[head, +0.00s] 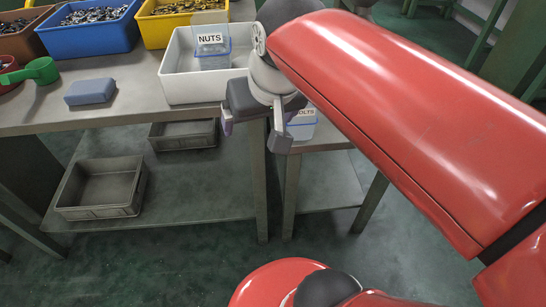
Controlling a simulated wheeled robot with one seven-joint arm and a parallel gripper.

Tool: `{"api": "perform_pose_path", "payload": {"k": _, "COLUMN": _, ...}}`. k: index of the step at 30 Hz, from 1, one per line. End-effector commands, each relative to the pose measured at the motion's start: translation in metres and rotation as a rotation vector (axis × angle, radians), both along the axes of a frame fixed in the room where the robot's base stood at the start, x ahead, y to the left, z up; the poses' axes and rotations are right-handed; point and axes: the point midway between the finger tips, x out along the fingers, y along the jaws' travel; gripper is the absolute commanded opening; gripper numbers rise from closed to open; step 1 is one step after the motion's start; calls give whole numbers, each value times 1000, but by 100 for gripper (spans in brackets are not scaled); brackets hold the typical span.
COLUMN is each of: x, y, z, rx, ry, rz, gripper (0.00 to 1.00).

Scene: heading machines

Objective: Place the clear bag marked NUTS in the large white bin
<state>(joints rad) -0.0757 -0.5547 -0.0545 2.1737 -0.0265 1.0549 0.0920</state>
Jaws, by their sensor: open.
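The clear bag marked NUTS (212,50) is inside the large white bin (190,91), towards its back right. Its white label faces me and its edges look blue. I cannot tell whether it rests on the bin floor. My gripper (253,132) is open in front of the bin's right front corner, with its fingers pointing down and apart from the bag. I see nothing between the fingers. My red arm comes in from the right, and the wrist hides the bin's right end.
A blue bin (92,38) and a yellow bin (158,32) of metal parts stand behind. A blue-grey block (91,92) and a green scoop (38,71) lie left. A container labelled BOLTS (301,130) is partly hidden behind my gripper. Grey trays (100,212) sit on the lower shelf.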

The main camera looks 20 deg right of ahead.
Motion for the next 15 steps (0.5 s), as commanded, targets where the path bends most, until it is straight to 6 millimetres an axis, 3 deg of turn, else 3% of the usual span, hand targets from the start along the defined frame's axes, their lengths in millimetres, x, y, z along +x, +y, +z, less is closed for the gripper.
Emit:
{"api": "perform_pose_path", "payload": {"k": 1, "x": -18, "y": 0, "z": -21, "rx": -9, "ry": -8, "rz": 11, "gripper": 89}}
{"api": "perform_pose_path", "payload": {"k": 3, "x": -35, "y": 1, "z": -44, "rx": -22, "ry": -16, "rz": 28, "gripper": 89}}
{"api": "perform_pose_path", "payload": {"k": 6, "x": -51, "y": 1, "z": -68, "rx": -37, "ry": -24, "rz": 44, "gripper": 89}}
{"api": "perform_pose_path", "payload": {"k": 10, "x": -59, "y": 2, "z": -81, "rx": -45, "ry": -28, "rz": 51, "gripper": 89}}
{"api": "perform_pose_path", "payload": {"k": 15, "x": -59, "y": 2, "z": -82, "rx": -45, "ry": -26, "rz": 52, "gripper": 89}}
